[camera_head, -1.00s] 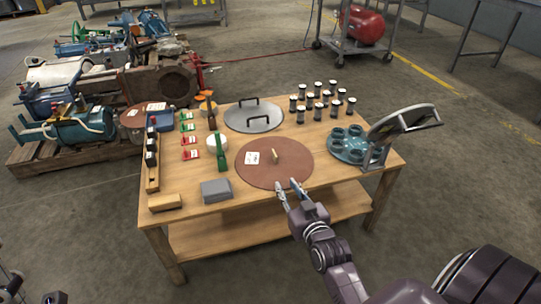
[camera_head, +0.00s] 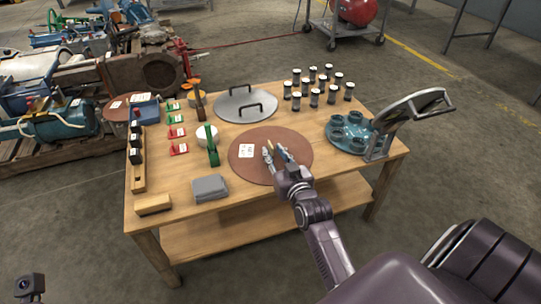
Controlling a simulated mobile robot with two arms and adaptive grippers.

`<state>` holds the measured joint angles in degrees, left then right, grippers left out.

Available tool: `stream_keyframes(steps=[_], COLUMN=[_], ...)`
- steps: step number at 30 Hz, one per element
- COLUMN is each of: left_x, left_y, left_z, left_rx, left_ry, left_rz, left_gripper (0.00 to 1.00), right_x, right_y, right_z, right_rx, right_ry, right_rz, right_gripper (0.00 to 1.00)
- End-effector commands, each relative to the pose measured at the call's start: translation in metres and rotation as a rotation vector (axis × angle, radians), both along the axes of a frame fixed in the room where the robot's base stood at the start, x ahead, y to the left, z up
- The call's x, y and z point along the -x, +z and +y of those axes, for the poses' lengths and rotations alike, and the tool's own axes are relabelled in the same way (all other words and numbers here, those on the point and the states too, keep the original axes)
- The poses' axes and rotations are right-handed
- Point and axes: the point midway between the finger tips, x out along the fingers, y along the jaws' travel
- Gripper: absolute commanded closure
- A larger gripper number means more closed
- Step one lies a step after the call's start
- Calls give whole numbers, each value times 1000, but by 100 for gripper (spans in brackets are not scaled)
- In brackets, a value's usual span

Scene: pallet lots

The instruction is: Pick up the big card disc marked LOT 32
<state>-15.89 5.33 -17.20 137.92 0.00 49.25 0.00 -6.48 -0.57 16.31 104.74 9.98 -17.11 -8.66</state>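A big brown card disc (camera_head: 296,152) lies flat on the wooden table, with a white label (camera_head: 246,151) on its left part. The label's print is too small to read. A small tan upright grip (camera_head: 270,146) stands near the disc's middle. My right gripper (camera_head: 274,151) is over the disc from the front, its two fingers apart on either side of the tan grip. I cannot tell whether they touch it. A second, smaller-looking brown disc with a pale label (camera_head: 117,105) lies at the left, partly hidden by a blue box. My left gripper is not in view.
A grey metal disc with two black handles (camera_head: 235,107) lies behind. Several dark jars (camera_head: 315,97) stand back right; a teal fixture with a tilted frame (camera_head: 346,139) is right. Red and green tags, a white roll (camera_head: 203,137) and a grey block (camera_head: 210,188) are left.

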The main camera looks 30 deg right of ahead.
Motion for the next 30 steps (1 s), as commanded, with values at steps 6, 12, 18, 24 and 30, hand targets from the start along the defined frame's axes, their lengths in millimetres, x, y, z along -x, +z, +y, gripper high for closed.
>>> stream_keyframes(steps=[6, 12, 18, 24, 30], left_x=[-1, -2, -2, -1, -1], left_y=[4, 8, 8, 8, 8], left_z=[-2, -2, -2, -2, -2], left_rx=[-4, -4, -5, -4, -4], left_ry=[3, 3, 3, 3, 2], left_rz=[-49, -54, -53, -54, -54], left_gripper=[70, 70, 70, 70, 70], right_x=[-26, -29, -29, -29, -29], right_y=[-4, -3, -3, -3, -2], right_z=[-6, -7, -6, -6, -6], right_rx=[1, 1, 1, 1, 1], right_ry=[-1, -1, -1, -1, -1], right_rz=[-1, 1, 1, 1, -1], right_gripper=[75, 75, 88, 100, 100])
